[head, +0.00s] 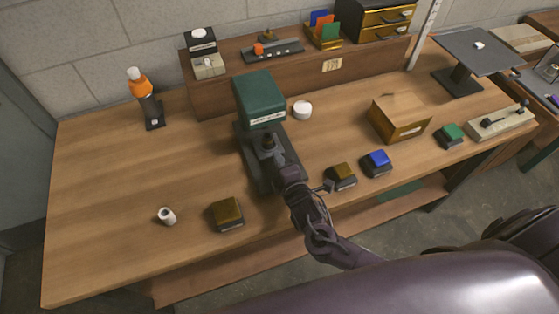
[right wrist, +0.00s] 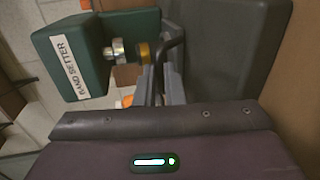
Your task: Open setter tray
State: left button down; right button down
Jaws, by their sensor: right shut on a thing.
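The green band setter (head: 260,97) stands near the middle of the table on a dark grey base, and its labelled green head (right wrist: 75,55) fills the upper left of the right wrist view. My right gripper (head: 287,176) reaches the near end of this grey base. In the right wrist view its fingers (right wrist: 166,85) are shut around a black curved handle (right wrist: 174,45), beside a metal and brass knob (right wrist: 135,51). The handle seems to belong to the setter tray; the grey slab (right wrist: 230,50) to the right may be part of it. My left gripper is not in view.
A brown-topped block (head: 227,214) and a small white roll (head: 167,216) lie left of my arm. Brown (head: 341,176) and blue (head: 376,163) blocks lie to its right. The table's left part is mostly clear.

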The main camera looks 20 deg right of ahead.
jog(key=p+v, duration=0.2)
jog(key=v, duration=0.1)
jog(key=f+p+v, duration=0.1)
jog(key=p+v, duration=0.1)
jog(key=v, duration=0.2)
jog(key=shift+s+f, duration=0.1)
jog(key=shift+f, duration=0.05)
jog(key=shift+s, duration=0.3)
jog(key=shift+f, duration=0.1)
jog(key=c, duration=1.5)
grip_release()
jog(key=shift+w, duration=0.1)
